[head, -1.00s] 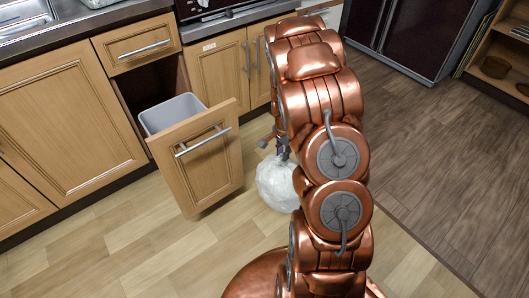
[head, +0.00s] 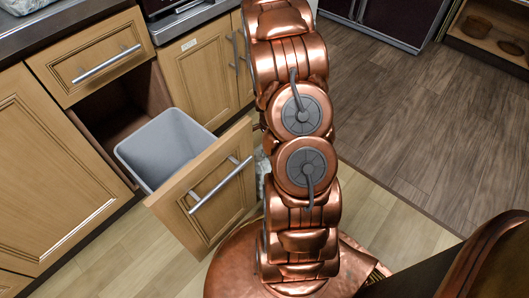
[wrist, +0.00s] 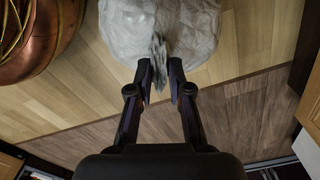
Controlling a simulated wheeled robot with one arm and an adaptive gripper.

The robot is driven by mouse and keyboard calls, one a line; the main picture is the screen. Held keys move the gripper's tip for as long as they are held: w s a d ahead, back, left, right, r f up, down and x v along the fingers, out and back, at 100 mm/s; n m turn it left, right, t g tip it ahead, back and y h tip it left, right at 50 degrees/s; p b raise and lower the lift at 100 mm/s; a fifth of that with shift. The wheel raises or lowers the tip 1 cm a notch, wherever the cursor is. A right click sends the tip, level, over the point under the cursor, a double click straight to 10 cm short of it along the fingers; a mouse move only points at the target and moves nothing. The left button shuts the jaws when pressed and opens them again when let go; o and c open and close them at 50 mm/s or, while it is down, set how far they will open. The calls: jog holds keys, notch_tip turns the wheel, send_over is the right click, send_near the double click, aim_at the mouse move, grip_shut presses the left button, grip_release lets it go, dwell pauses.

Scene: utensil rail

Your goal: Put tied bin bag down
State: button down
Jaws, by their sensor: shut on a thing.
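The tied bin bag (wrist: 125,32) is a whitish, translucent bag with a gathered grey neck. In the wrist view my gripper (wrist: 160,75) is shut on that neck, and the bag's body lies beyond the fingertips, cut off by the top edge. Wood flooring shows behind the bag; whether the bag touches it I cannot tell. In the head view only a sliver of the bag (head: 262,170) shows between the drawer front and my arm. The gripper itself is hidden there.
A pulled-out bin drawer (head: 215,195) holds an empty-looking grey bin (head: 165,145) at left. Wooden cabinets (head: 55,165) stand behind it. Dark wood floor (head: 430,125) is clear at right. A dark object (head: 470,270) with a coppery edge fills the lower right corner.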

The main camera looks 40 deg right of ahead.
jog(key=shift+w+d+f, duration=0.15)
jog(key=shift+w+d, duration=0.15)
jog(key=shift+w, duration=0.2)
jog(key=w+d+f+b, duration=0.5)
jog(key=w+d, duration=0.4)
jog(key=d, duration=0.3)
jog(key=shift+d+b, duration=0.35)
jog(key=shift+b, duration=0.55)
jog(key=c, duration=1.1)
grip_release()
jog(key=shift+r, duration=0.15)
notch_tip(320, 180, up, 12)
jog(key=p, duration=0.4)
jog(key=shift+p, duration=0.3)
